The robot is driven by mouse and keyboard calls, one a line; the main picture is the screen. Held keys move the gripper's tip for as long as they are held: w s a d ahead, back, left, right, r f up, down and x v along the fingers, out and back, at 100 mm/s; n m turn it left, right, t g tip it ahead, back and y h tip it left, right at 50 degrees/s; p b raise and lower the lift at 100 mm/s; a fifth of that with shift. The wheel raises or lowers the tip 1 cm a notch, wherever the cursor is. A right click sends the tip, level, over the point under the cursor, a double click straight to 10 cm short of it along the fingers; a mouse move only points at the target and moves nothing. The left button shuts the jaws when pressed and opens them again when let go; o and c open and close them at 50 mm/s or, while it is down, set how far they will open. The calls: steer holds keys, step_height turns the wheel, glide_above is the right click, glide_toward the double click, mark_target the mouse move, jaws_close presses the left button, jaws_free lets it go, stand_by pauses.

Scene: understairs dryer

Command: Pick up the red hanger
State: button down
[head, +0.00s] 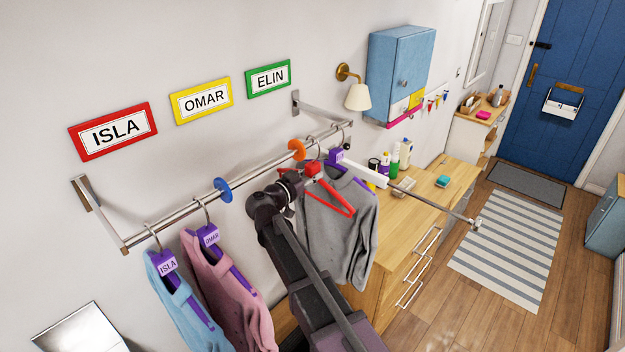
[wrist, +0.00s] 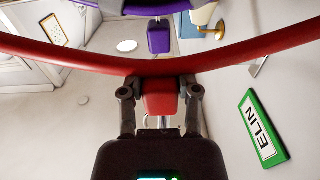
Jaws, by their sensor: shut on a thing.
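The red hanger (head: 331,196) is near the right part of the wall rail (head: 240,185), in front of a grey garment. In the wrist view its red arms (wrist: 230,62) spread to both sides across the picture. My gripper (wrist: 160,92) is shut on the hanger's red middle block, with one finger on each side. In the head view my gripper (head: 300,178) is partly hidden behind my own wrist. Whether the hanger's hook rests on the rail is unclear. No garment shows on the red hanger.
A blue garment (head: 176,300) and a pink garment (head: 228,290) hang on purple hangers at the left. A grey garment (head: 345,225) hangs close by on another purple hanger. Blue (head: 222,190) and orange (head: 296,150) discs divide the rail. A wooden dresser (head: 420,200) stands to the right.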

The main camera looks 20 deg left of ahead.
mark_target(313, 162)
steer(key=shift+r, duration=0.1)
stand_by(0.3)
step_height(313, 162, up, 3)
steer(key=p, duration=0.3)
steer(key=shift+r, duration=0.1)
steer(key=shift+s+d+r+p, duration=0.15)
steer(key=shift+d+r+p, duration=0.1)
steer(key=shift+p, duration=0.2)
steer(key=s+d, duration=0.3)
steer(key=d, duration=0.5)
steer(key=s+d, duration=0.3)
steer(key=d, duration=0.5)
steer(key=shift+s+f, duration=0.2)
steer(key=shift+s, duration=0.15)
step_height(313, 162, down, 16)
steer(key=b, duration=1.6)
steer(key=shift+f+b, duration=0.25)
steer(key=shift+b, duration=0.15)
steer(key=shift+r, duration=0.15)
step_height(313, 162, up, 16)
steer(key=p, duration=1.6)
steer(key=shift+r, duration=0.1)
